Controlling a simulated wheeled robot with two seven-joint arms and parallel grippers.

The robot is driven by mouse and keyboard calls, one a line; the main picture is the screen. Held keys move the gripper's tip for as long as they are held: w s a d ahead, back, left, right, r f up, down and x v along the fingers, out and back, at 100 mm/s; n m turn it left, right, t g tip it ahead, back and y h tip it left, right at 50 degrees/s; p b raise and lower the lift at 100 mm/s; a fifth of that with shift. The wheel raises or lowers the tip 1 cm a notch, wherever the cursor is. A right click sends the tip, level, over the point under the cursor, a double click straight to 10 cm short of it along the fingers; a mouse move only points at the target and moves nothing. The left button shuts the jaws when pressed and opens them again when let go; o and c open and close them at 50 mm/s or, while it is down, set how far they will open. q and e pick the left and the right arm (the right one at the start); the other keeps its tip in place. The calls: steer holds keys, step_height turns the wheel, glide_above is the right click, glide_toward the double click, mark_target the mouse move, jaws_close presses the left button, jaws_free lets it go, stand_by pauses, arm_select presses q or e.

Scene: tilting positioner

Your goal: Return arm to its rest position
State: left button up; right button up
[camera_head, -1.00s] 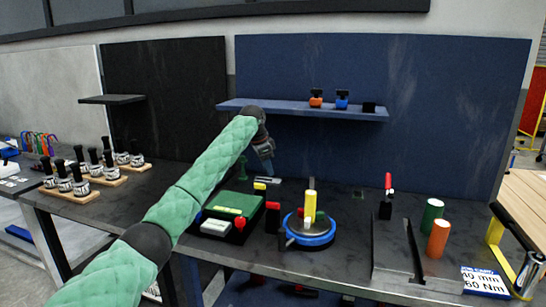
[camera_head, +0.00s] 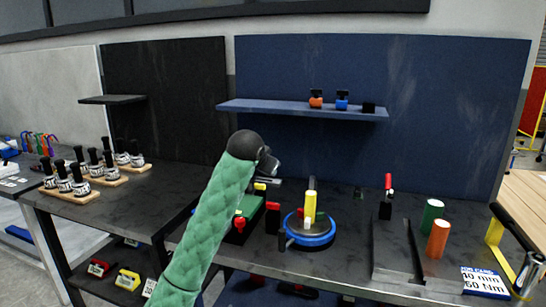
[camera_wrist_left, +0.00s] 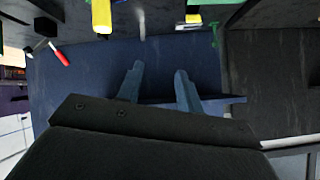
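My left arm, in a green quilted sleeve, comes up from the bottom of the head view. My left gripper (camera_head: 270,168) is at its end, above the back of the dark table (camera_head: 345,262), partly hidden behind the wrist. In the left wrist view its two blue-grey fingers (camera_wrist_left: 160,88) stand apart with nothing between them. The round blue positioner (camera_head: 318,238) with a yellow cylinder (camera_head: 310,207) stands on the table, to the right of my arm and apart from it. My right gripper is not in view.
A green box (camera_head: 250,206) is partly hidden behind my arm. A blue shelf (camera_head: 290,109) holds small clamps on the back panel. Green (camera_head: 432,213) and orange (camera_head: 438,239) cylinders stand at the right. Several black-handled tools (camera_head: 92,160) stand at the left.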

arm_select(q)
steer(key=s+a+f+n+g+y, duration=0.15)
steer(key=s+a+f, duration=0.35)
steer(key=s+f, duration=0.95)
steer(key=s+a+f+n+g, duration=0.2)
steer(key=s+a+f, duration=0.2)
steer(key=s+f, duration=1.05)
steer(key=s+a+f+n+g, duration=0.15)
steer(key=s+a+f, duration=0.35)
steer(key=s+f, duration=0.95)
steer(key=s+f+g, duration=0.4)
steer(key=s+f, duration=0.7)
steer(key=s, duration=0.3)
steer(key=shift+s+d, duration=0.15)
steer(key=shift+d, duration=0.1)
